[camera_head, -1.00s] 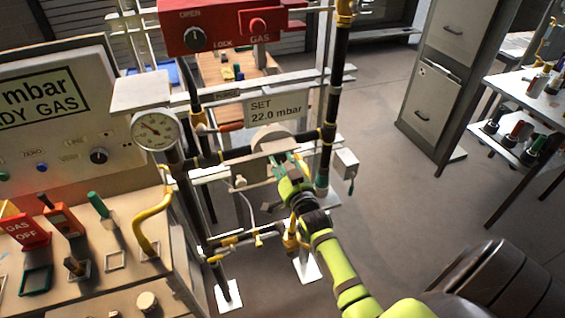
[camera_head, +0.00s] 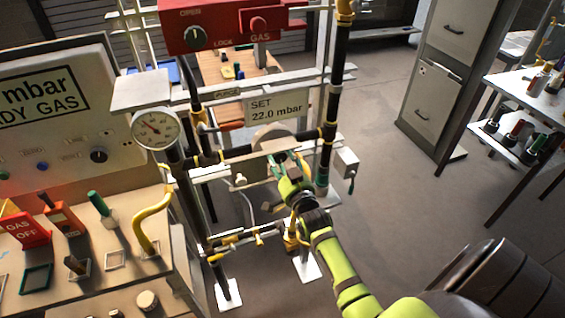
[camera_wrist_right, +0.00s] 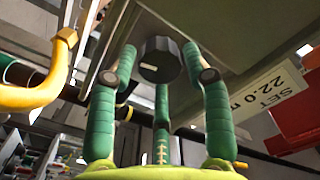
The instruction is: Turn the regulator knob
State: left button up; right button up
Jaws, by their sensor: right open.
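The regulator knob is a dark, faceted knob (camera_wrist_right: 160,58) under a flat grey housing in the right wrist view. In the head view the knob is hidden; the regulator's pale round body (camera_head: 268,136) shows on the pipe below the "SET 22.0 mbar" sign (camera_head: 276,107). My right gripper (camera_head: 283,163) is just below the regulator. It has green fingers and is open; in the wrist view the fingers (camera_wrist_right: 160,72) stand around the knob, two at its sides and one below. I cannot tell whether they touch it. My left gripper is not in view.
A pressure gauge (camera_head: 155,129) and a black vertical pipe (camera_head: 334,90) flank the regulator. A yellow pipe (camera_wrist_right: 35,92) passes close to the fingers at left in the wrist view. A control bench (camera_head: 110,285) stands at left. The floor (camera_head: 400,215) at right is clear.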

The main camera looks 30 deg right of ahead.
jog(key=n+b, duration=0.1)
jog(key=n, duration=0.4)
jog(key=shift+f+n, duration=0.15)
jog(key=shift+n, duration=0.15)
jog(key=f+b+v, duration=0.1)
jog(key=b+v, duration=0.1)
jog(key=v, duration=0.5)
jog(key=s+a+f+g+y+b, duration=0.1)
jog(key=s+a+f+g, duration=0.1)
jog(key=f, duration=0.8)
jog(key=s+a+f+n+g+y+b, duration=0.1)
jog(key=s+a+f+g, duration=0.1)
jog(key=f, duration=0.8)
jog(key=s+a+f+g+b, duration=0.1)
jog(key=s+a+f+g, duration=0.1)
jog(key=f, duration=0.8)
jog(key=shift+s+a+n+g+y, duration=0.4)
jog(key=shift+s+a, duration=0.15)
jog(key=shift+s, duration=0.5)
